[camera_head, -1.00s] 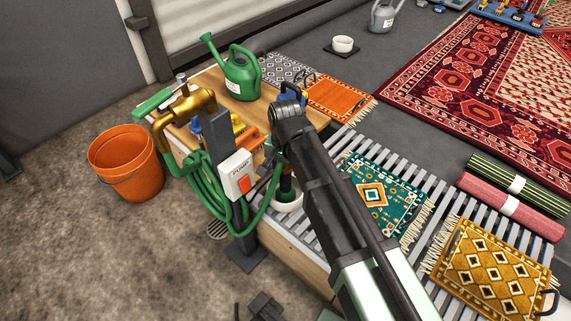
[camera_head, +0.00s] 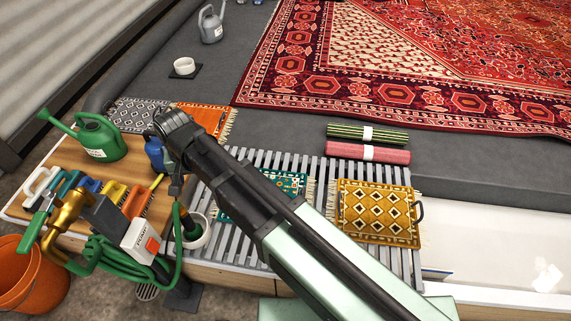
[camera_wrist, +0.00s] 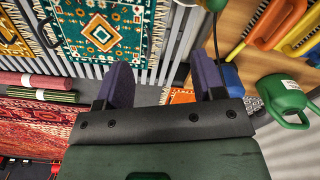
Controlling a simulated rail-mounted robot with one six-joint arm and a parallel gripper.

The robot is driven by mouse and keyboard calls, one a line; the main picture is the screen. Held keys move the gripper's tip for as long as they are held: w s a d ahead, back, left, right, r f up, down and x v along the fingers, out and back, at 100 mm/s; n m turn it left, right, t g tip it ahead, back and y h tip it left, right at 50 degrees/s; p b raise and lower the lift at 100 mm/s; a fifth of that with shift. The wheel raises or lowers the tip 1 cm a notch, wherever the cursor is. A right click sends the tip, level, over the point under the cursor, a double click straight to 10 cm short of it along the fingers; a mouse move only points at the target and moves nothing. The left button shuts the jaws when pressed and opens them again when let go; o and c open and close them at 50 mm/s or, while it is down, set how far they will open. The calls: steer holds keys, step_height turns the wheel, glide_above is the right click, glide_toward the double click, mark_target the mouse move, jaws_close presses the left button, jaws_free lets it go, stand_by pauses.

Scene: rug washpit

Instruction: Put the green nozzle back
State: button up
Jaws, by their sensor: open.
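My gripper (camera_head: 177,187) hangs just above and slightly left of the cup, partly hidden behind my wrist. In the wrist view my gripper (camera_wrist: 163,78) shows two purple fingers spread apart, with nothing clearly held between them.
The wooden board left of the rack holds a green watering can (camera_head: 98,138) and several brushes. A brass tap (camera_head: 68,213) and switch box (camera_head: 140,240) stand in front, near an orange bucket (camera_head: 30,285). Small rugs, one mustard (camera_head: 378,212), lie on the rack.

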steer(key=d+m, duration=0.2)
steer(key=d, duration=3.9)
steer(key=shift+d, duration=0.3)
steer(key=shift+w, duration=0.15)
